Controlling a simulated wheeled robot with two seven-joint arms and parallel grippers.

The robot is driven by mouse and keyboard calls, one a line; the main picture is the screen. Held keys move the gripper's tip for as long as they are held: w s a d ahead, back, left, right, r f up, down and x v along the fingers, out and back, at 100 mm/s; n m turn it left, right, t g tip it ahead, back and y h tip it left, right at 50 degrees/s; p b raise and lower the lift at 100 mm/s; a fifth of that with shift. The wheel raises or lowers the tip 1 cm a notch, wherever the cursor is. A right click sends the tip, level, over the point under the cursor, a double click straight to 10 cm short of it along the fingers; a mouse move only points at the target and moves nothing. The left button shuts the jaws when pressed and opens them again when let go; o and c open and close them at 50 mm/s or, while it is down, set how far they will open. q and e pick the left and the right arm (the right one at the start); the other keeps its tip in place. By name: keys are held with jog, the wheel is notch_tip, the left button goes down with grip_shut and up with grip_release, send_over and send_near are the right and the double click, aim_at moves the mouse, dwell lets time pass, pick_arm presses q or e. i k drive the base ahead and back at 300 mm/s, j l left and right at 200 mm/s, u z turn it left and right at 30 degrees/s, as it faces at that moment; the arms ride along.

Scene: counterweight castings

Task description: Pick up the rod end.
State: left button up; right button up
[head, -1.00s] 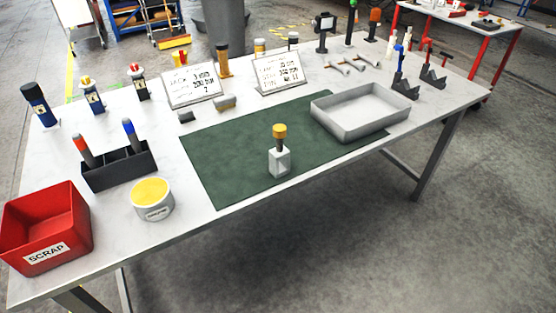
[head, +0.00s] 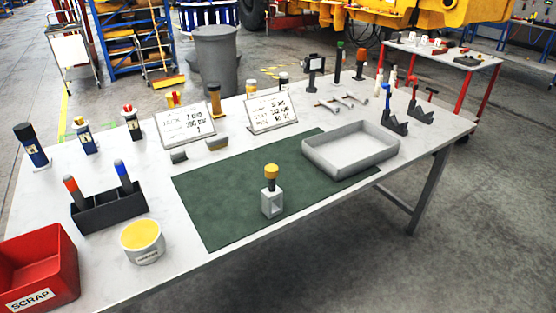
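What looks like the rod end stands upright on the green mat (head: 225,220). It has a yellow cap (head: 271,171), a dark neck, and a pale grey block-shaped lower part (head: 272,203) with an opening in its front. I cannot tell whether the pale block is a separate stand. Nothing touches it from the sides. Neither of my grippers is in view.
A grey tray (head: 310,160) sits on the mat's right end. Left are a red SCRAP bin (head: 62,262), a yellow-filled tub (head: 142,256) and a black holder (head: 85,222). Two sign plates (head: 183,137) stand behind. The mat's front left is clear.

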aim_at(273, 192)
jog(key=u, duration=0.35)
jog(key=i+l+u, duration=0.1)
jog(key=l+u, duration=0.25)
jog(key=i+l+u, duration=0.1)
jog(key=u, duration=0.3)
jog(key=l+u, duration=0.75)
jog(key=l, duration=2.15)
